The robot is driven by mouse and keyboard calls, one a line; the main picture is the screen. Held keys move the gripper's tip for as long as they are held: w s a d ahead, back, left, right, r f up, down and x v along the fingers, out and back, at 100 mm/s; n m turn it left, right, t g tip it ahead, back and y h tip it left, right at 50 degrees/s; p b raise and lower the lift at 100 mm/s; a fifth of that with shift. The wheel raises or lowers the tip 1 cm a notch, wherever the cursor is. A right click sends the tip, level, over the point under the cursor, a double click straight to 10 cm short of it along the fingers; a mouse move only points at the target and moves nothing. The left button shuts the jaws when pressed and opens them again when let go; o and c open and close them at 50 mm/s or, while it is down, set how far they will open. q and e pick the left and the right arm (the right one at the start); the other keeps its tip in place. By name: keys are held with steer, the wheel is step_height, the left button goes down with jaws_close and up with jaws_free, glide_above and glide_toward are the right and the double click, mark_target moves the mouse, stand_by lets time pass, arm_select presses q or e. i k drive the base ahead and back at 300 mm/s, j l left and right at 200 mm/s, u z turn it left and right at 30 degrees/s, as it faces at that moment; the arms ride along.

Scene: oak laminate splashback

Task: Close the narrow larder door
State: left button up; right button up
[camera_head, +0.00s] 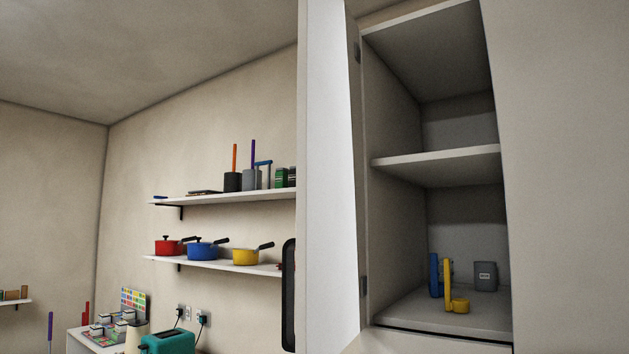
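The narrow larder door (330,180) stands wide open, hinged at the left side of the larder (437,158). Its white face swings out towards me, and a dark handle (289,295) shows at its left edge, low down. Hinges show along the larder's left side. Inside are two compartments split by a shelf. The lower one holds a blue item (434,275), a yellow item (450,290) and a grey box (485,276). Neither of my grippers is in view.
Wall shelves at the left hold red, blue and yellow pans (203,249) and containers (232,181). A teal toaster (168,342) stands on the counter below. A plain pale panel (565,170) fills the right side. No object shows in front of the larder opening.

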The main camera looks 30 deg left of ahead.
mark_target(329, 242)
steer(key=i+j, duration=0.15)
steer(key=j, duration=0.2)
steer(key=i+j, duration=0.15)
steer(key=j, duration=0.15)
steer(key=i+j, duration=0.15)
steer(key=j, duration=0.2)
steer(key=i+j, duration=0.2)
steer(key=j, duration=0.15)
steer(key=i+j+z, duration=0.1)
steer(key=j, duration=0.2)
steer(key=k+l, duration=0.2)
steer(key=l, duration=0.15)
steer(key=u, duration=0.05)
